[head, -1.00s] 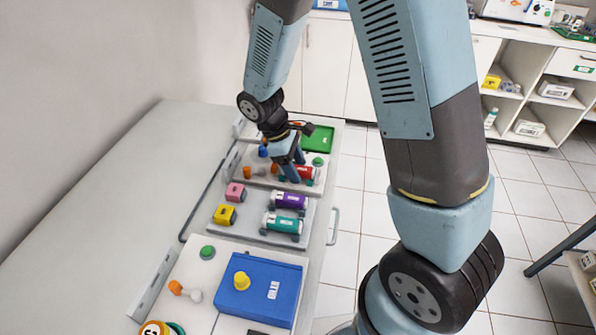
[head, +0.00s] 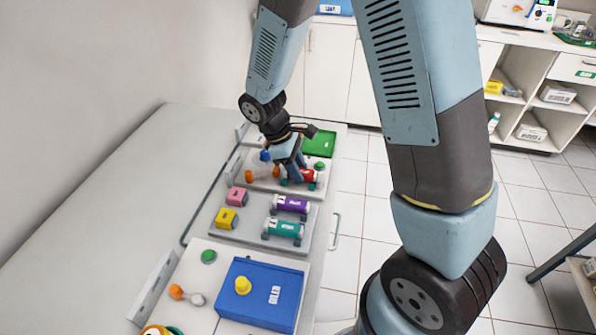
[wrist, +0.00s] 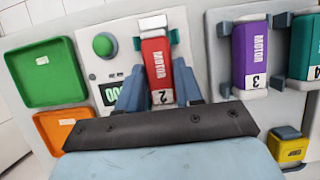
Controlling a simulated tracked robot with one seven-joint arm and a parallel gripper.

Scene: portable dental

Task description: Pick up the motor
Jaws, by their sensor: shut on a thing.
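The red motor (wrist: 158,72), labelled "MOTOR 2", sits on a white panel with a green button and a display. In the head view the red motor (head: 308,177) shows just right of my gripper. My gripper (wrist: 156,92) has a finger on each side of the red motor and is shut on it. In the head view my gripper (head: 297,172) reaches down to the panel, and its fingers partly hide the motor. I cannot tell whether the motor is clear of the panel.
A purple motor (head: 290,204) and a teal motor (head: 283,229) lie nearer on a grey tray, with pink (head: 236,196) and yellow (head: 226,219) blocks left of them. A green tray (head: 320,143) is behind. A blue box (head: 258,293) stands in front.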

